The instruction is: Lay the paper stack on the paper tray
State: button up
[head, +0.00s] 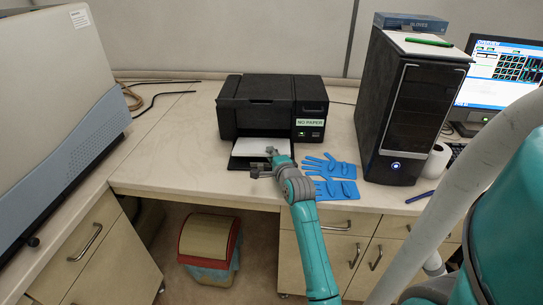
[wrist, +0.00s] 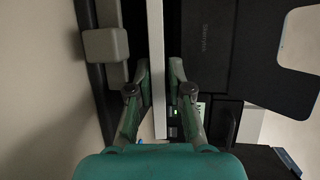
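The paper stack (head: 262,146) is a flat white sheet shape over the black paper tray (head: 240,163) at the printer's front. The tray's dark front part shows in front of the paper. My gripper (head: 266,163) is at the front right of the stack. In the wrist view the stack is a pale upright strip (wrist: 157,45) seen edge-on, between the two fingers of my gripper (wrist: 159,68). The fingers are close on both sides of it and look shut on it. I cannot tell whether the stack touches the tray.
The black printer (head: 258,105) has a "NO PAPER" label and a green light. Blue gloves (head: 330,168) lie right of the tray. A black computer tower (head: 410,105) stands farther right, and a large grey instrument (head: 55,100) at left.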

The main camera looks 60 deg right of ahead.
jog(key=shift+o, duration=0.6)
jog(key=shift+f, duration=0.25)
jog(key=shift+a+f, duration=0.1)
jog(key=shift+s+a, duration=0.35)
jog(key=shift+s, duration=0.1)
jog(key=v, duration=1.1)
jog(key=shift+d+r, duration=0.2)
jog(key=shift+r, duration=0.2)
jog(key=shift+s+a, duration=0.1)
